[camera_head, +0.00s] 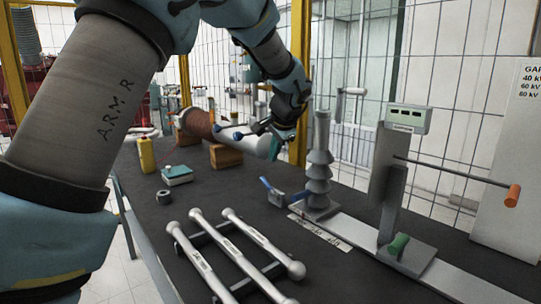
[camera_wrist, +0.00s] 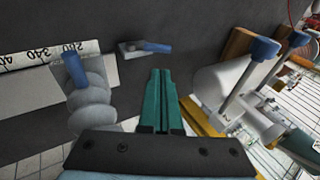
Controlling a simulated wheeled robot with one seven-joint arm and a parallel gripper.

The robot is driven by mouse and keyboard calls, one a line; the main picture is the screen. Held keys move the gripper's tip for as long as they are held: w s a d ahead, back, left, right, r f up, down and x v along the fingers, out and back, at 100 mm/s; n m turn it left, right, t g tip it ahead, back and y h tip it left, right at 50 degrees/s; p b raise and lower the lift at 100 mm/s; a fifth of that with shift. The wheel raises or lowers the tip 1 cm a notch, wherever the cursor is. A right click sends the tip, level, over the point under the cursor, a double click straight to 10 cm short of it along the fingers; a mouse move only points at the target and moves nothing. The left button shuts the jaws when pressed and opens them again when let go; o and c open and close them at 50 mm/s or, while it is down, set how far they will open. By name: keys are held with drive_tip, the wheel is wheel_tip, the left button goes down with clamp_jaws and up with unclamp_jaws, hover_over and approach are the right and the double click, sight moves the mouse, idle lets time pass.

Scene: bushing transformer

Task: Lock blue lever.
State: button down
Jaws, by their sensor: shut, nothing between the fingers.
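The blue lever (camera_head: 272,190) sits low at the left of the ribbed grey insulator (camera_head: 318,165), at its base on the dark table. In the wrist view the blue lever (camera_wrist: 157,47) extends right from a small grey bracket (camera_wrist: 130,49), just above the fingertips in the picture. My gripper (camera_head: 274,148) is above the table, up and apart from the lever. In the wrist view my gripper (camera_wrist: 160,73) has its green fingers together with nothing between them. Whether the lever is locked cannot be told.
The insulator (camera_wrist: 90,105) stands close left of my fingers in the wrist view. A stand with a green handle (camera_head: 398,244) and an orange-tipped rod (camera_head: 512,195) is at right. Grey rods (camera_head: 240,250) lie in front. A brown-and-white cylinder (camera_head: 235,136) rests on wooden blocks behind.

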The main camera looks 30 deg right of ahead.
sight(266, 181)
drive_tip(key=p+x, duration=0.3)
drive_tip(key=x, duration=0.8)
drive_tip(key=shift+f, duration=0.1)
